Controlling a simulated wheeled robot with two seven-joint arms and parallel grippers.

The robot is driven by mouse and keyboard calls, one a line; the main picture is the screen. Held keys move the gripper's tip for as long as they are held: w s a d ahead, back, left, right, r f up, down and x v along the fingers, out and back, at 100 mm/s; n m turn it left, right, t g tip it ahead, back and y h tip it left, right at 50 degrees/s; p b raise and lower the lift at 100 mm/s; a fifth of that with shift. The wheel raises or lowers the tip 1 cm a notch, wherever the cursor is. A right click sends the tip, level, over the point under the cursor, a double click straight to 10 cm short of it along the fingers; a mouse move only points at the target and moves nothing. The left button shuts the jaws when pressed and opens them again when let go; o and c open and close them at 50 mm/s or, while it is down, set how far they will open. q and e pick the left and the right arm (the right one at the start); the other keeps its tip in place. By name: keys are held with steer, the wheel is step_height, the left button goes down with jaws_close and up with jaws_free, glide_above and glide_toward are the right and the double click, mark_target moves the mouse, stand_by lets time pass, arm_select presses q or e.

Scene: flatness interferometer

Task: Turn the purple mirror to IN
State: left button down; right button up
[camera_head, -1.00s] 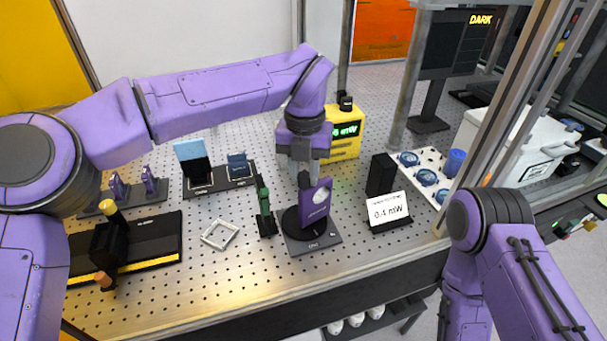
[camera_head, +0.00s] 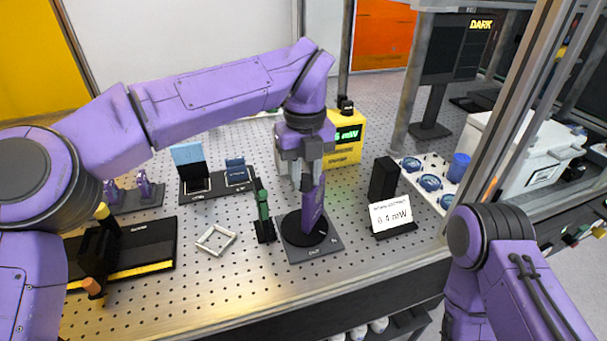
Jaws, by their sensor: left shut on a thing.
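The purple mirror (camera_head: 313,208) stands upright on a round black turntable on a dark square base (camera_head: 320,250), at the middle front of the perforated table. It shows nearly edge-on, turned towards the right. Markings lie along the base edge, too small to read. My left gripper (camera_head: 307,184) comes down from above and is shut on the mirror at its upper part; the fingers hide some of it. My right arm shows at the lower right, but its gripper is out of view.
A green clamp-like part (camera_head: 264,216) stands close left of the mirror, with a white square frame (camera_head: 216,239) beyond. A 0.4 mW display card (camera_head: 391,213) and black block (camera_head: 383,178) stand right. A yellow meter (camera_head: 346,140) stands behind.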

arm_select(q)
steer(key=shift+r, duration=0.1)
steer(key=c, duration=0.8)
jaws_free()
steer(key=shift+c, duration=0.2)
step_height(320, 180, up, 10)
steer(key=p, duration=0.1)
steer(key=shift+r, duration=0.25)
steer(key=shift+a, duration=0.1)
